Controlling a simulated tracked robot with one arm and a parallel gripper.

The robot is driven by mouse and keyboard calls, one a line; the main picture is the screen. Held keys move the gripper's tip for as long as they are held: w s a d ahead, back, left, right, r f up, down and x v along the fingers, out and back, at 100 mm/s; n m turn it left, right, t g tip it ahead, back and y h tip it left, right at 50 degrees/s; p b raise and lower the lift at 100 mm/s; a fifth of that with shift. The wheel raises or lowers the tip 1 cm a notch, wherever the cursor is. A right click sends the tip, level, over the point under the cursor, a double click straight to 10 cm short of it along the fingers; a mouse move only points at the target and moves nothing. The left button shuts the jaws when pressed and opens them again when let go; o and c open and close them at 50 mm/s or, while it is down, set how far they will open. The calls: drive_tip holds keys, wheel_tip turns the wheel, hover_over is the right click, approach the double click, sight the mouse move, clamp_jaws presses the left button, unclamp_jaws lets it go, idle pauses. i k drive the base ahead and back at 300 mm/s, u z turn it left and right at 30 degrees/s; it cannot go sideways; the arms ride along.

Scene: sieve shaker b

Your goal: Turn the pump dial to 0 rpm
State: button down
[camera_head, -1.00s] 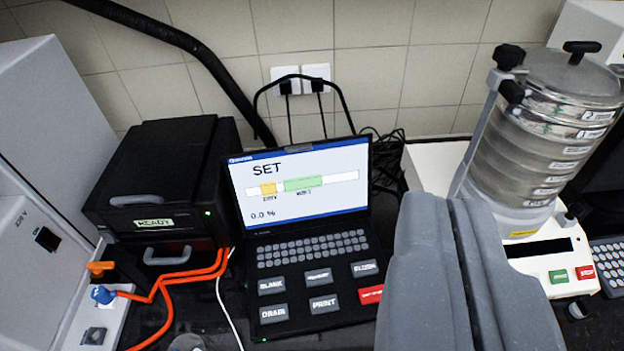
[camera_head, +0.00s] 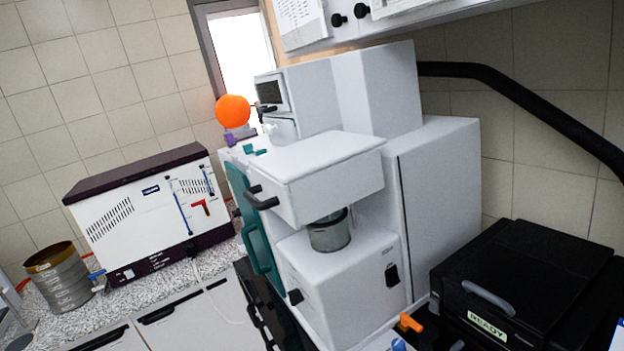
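No dial with readable rpm marks shows in the camera view. At the bottom edge, an orange handle-like part (camera_head: 411,323) and the top of a blue knob-like part (camera_head: 398,345) sit beside the white machine. I cannot tell whether either belongs to the pump.
The white machine (camera_head: 345,290) holds a metal cup (camera_head: 329,232) under its overhanging head. A black box labelled READY (camera_head: 555,262) stands at right. A white-and-maroon unit (camera_head: 150,215) and a sieve stack (camera_head: 63,282) stand on the speckled counter at left. A black hose (camera_head: 520,95) runs along the wall.

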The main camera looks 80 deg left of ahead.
sight(295, 296)
drive_tip(key=u, duration=1.9)
